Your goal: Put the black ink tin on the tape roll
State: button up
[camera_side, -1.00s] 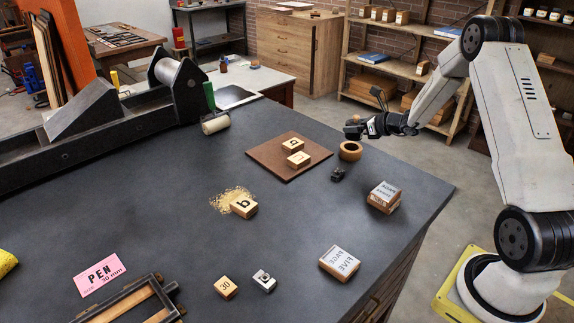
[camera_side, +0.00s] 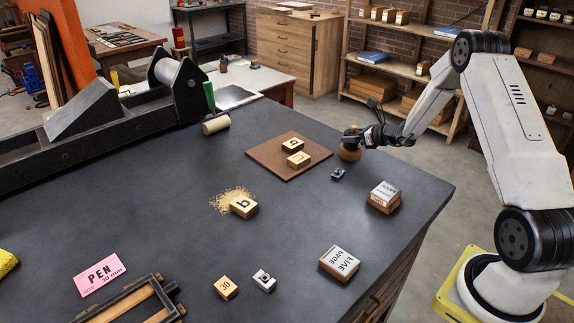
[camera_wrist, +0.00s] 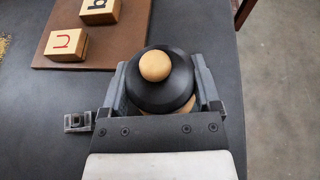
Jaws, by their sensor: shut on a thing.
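The black ink tin is a round black disc (camera_wrist: 150,88) with a pale wooden knob on top, seen from above in the wrist view. My gripper (camera_wrist: 160,72) is shut on it, with one finger on each side. The tan tape roll (camera_side: 350,154) stands on the dark bench near its far right edge; a sliver of it (camera_wrist: 181,108) shows under the tin in the wrist view. The tin is upright, directly over the roll and covering its hole. It looks to be at the roll's top; whether it bears on it I cannot tell.
A brown board (camera_side: 273,162) with two lettered wooden blocks lies left of the roll. A small metal piece (camera_side: 338,174) sits close in front of it. A labelled block stack (camera_side: 384,197) stands to the front right. The bench's middle is mostly clear.

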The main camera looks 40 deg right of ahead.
jog(key=o, duration=1.3)
jog(key=shift+o, duration=0.2)
jog(key=shift+s+r, duration=0.1)
jog(key=shift+r, duration=0.05)
jog(key=v, duration=1.2)
